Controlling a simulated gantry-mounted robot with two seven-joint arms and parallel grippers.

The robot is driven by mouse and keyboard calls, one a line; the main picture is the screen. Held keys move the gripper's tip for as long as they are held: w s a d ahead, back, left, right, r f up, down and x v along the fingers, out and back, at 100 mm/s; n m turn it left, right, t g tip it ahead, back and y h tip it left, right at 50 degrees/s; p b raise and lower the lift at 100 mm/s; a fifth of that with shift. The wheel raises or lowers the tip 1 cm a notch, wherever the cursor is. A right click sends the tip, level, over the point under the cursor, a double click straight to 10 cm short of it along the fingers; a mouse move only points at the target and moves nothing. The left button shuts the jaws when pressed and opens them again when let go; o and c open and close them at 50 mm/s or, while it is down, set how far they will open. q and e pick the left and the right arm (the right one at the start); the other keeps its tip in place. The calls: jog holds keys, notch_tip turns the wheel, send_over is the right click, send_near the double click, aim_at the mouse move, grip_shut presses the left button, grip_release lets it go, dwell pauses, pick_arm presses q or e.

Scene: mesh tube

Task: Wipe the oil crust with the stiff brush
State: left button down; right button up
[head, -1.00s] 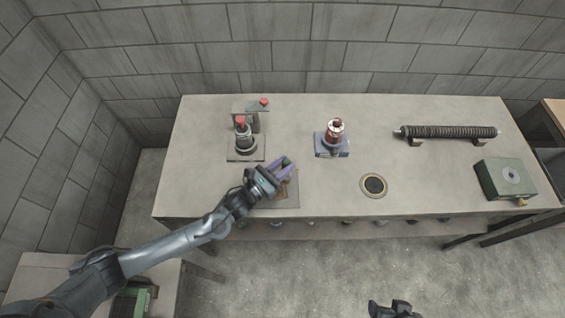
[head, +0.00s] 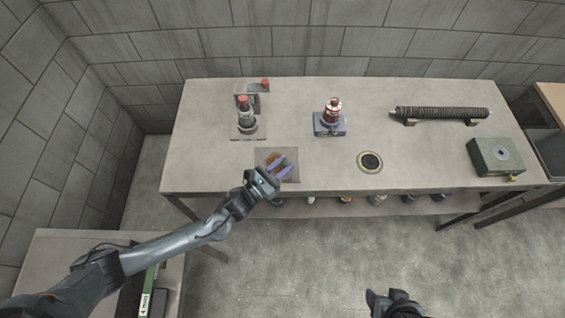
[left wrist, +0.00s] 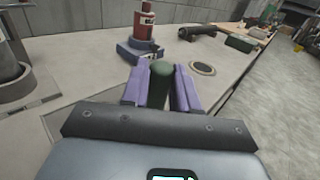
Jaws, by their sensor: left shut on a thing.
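A grey plate (head: 291,153) lies near the table's front edge, left of centre. A brown patch, apparently the oil crust (head: 271,157), shows on it, partly hidden by my gripper. My left gripper (head: 283,168) has its purple fingers over the plate, shut on a dark green, round-ended handle. This handle, apparently the stiff brush (left wrist: 161,80), stands between the fingers in the left wrist view. Its bristles are hidden, so I cannot tell whether they touch the crust. My right gripper (head: 393,303) shows only as a dark part at the bottom edge; its fingers are unclear.
A red-topped bottle (head: 245,112) stands on a plate behind, and a red bottle (head: 333,110) on a blue block at centre. A round dark disc (head: 370,161), a ribbed roller (head: 440,113) and a green box (head: 496,157) lie to the right. Bare tabletop separates them.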

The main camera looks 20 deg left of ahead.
pick_arm(q)
jog(key=shift+s+d+r+p, duration=0.15)
jog(key=shift+r+p, duration=0.3)
jog(key=shift+r, duration=0.6)
jog(key=shift+w+a+r+p, duration=0.2)
jog(key=shift+w+r+p, duration=0.1)
jog(key=shift+r+p, duration=0.75)
jog(key=shift+r, duration=0.1)
jog(key=shift+s+r+p, duration=0.1)
jog(key=shift+r+p, duration=0.55)
jog(key=shift+p, duration=0.05)
jog(key=shift+r+p, duration=0.95)
jog(key=shift+r, duration=0.15)
